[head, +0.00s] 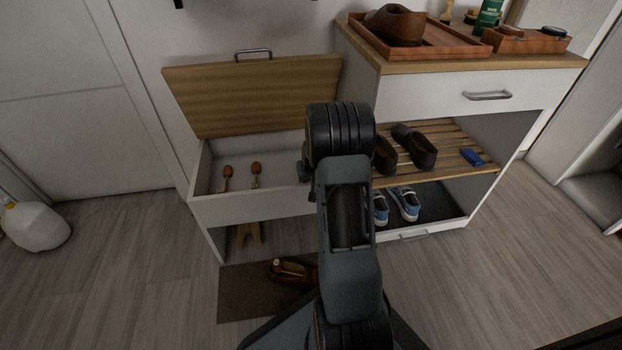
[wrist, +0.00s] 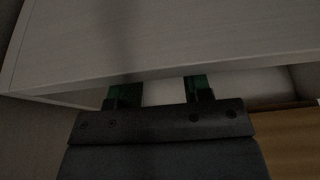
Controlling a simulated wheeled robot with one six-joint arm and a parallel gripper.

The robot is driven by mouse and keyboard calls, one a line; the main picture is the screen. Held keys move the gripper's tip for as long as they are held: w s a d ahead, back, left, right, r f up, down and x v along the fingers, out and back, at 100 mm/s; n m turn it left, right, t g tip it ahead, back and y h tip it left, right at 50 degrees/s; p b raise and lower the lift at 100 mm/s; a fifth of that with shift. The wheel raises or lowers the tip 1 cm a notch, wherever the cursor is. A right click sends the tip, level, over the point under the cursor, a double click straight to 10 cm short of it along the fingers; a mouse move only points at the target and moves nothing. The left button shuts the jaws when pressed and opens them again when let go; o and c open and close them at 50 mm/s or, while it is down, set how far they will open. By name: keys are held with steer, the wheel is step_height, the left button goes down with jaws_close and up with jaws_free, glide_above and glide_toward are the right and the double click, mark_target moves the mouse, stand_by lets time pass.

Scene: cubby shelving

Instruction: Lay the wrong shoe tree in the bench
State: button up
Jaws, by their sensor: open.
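The bench (head: 250,208) is a white box at the left with its wooden lid (head: 255,95) raised. Two small items with reddish-brown knobs, apparently shoe trees, lie inside: one to the left (head: 227,173) and one to the right (head: 256,170). A brown shoe (head: 282,274) sits on the mat with a pale piece in its opening. Another brown shoe (head: 396,25) is in the tray on the cabinet; its opening is hard to see. My gripper (wrist: 155,92) is open, its green-tipped fingers apart with nothing seen between them, close to a pale panel (wrist: 160,40). My arm hides it in the head view.
The red-brown tray (head: 440,50) and a smaller box of bottles and tins (head: 525,41) stand on the cabinet (head: 430,95). Dark shoes (head: 415,148) and a blue item (head: 473,157) are on the slatted shelf, blue shoes (head: 404,202) below. A white jug (head: 35,226) stands far left.

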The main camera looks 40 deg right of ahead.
steer(key=p+v, duration=0.5)
steer(key=v, duration=0.7)
steer(key=s+a+r+n, duration=0.1)
steer(key=s+a+r, duration=0.1)
steer(key=a+r, duration=0.15)
steer(key=s+a+r+n+y, duration=0.1)
steer(key=a+r, duration=0.1)
steer(key=a, duration=0.3)
steer(key=s+a+r+n, duration=0.1)
steer(key=s+a+r, duration=0.1)
steer(key=a+r, duration=0.15)
steer(key=s+a+r+n+g, duration=0.1)
steer(key=s+a+r+n, duration=0.1)
steer(key=s+a, duration=0.8)
steer(key=shift+s+a+r+y+p, duration=0.3)
steer(key=shift+s+a+y, duration=0.1)
steer(key=shift+s, duration=0.3)
